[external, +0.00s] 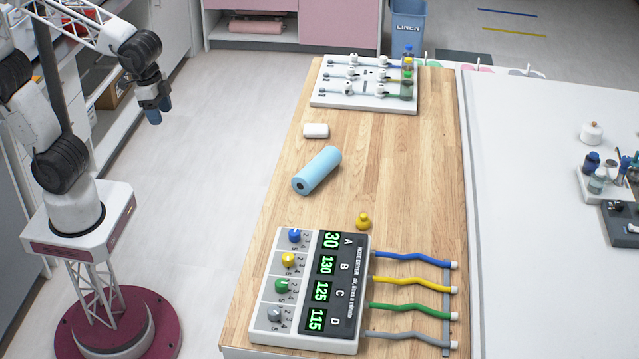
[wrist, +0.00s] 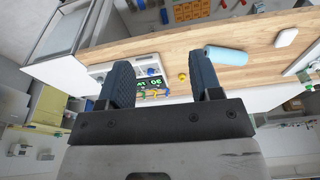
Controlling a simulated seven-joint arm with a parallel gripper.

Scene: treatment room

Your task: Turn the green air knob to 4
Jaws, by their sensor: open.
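The hose dryer box (external: 343,290) lies at the near end of the wooden table, with blue, yellow, green and grey knobs down its left side. The green knob (external: 281,286) is third from the top, beside printed numbers; its exact setting is too small to read. The green row's display reads 125. My gripper (external: 158,112) is open and empty, in the air left of the table, well away from the box. In the wrist view my gripper's fingers (wrist: 165,82) are spread, and the box (wrist: 140,68) shows partly behind the left finger; the green knob cannot be made out there.
Blue, yellow, green and grey hoses (external: 412,309) run right from the box. A yellow knob-like piece (external: 363,221), a blue roll (external: 317,170) and a white block (external: 316,130) lie on the table (external: 400,180). A white valve panel (external: 345,101) stands at the far end.

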